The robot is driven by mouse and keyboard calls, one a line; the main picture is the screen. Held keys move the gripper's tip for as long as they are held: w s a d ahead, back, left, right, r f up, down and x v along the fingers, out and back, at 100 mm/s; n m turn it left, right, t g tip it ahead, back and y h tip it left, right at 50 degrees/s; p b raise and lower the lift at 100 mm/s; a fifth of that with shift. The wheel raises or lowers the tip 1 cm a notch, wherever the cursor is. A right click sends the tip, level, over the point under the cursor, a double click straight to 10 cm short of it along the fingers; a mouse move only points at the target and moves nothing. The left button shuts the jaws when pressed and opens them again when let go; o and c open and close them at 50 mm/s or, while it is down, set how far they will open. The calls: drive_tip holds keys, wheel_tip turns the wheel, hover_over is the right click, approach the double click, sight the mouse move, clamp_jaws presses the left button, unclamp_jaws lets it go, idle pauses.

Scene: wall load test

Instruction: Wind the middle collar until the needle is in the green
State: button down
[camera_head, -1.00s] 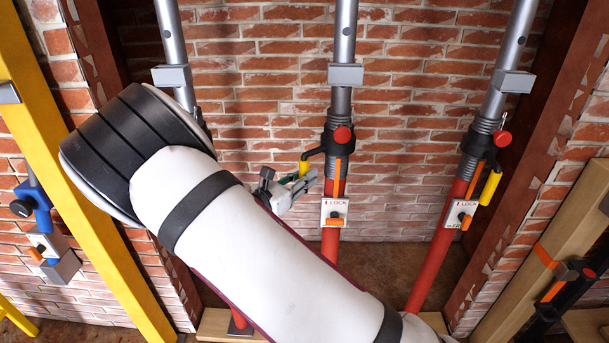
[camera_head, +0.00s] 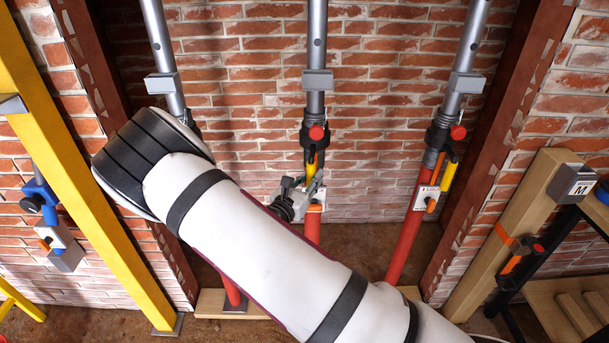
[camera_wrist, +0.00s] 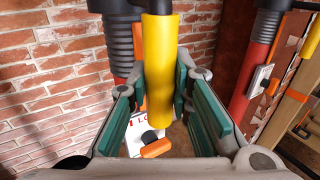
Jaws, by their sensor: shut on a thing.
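The middle prop has a silver upper tube (camera_head: 315,60), a black collar (camera_head: 313,137) with a red knob, and a red lower tube (camera_head: 313,227). A yellow handle (camera_wrist: 158,60) hangs down from the collar. My gripper (camera_wrist: 162,85) has its teal-padded fingers on either side of this handle and is shut on it. In the head view my gripper (camera_head: 300,193) is at the middle prop, just below the collar, partly covering the white LOCK plate (camera_wrist: 150,135) with its orange lever. I see no needle or green zone in either view.
Similar props stand left (camera_head: 163,50) and right (camera_head: 467,50) of the middle one. A grey box (camera_head: 317,79) sits on the middle upper tube. A yellow post (camera_head: 90,190) stands at left, a wooden frame (camera_head: 490,250) at right. A brick wall is behind.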

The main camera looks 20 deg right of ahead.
drive_tip(key=shift+s+d, duration=0.25)
drive_tip(key=shift+d, duration=0.3)
drive_tip(key=c, duration=1.4)
unclamp_jaws()
drive_tip(key=shift+w, duration=0.1)
drive_tip(key=shift+a, duration=0.2)
drive_tip(key=shift+s+a, duration=0.3)
drive_tip(key=v, duration=1.1)
drive_tip(key=shift+s, duration=0.1)
drive_tip(key=shift+d, duration=0.1)
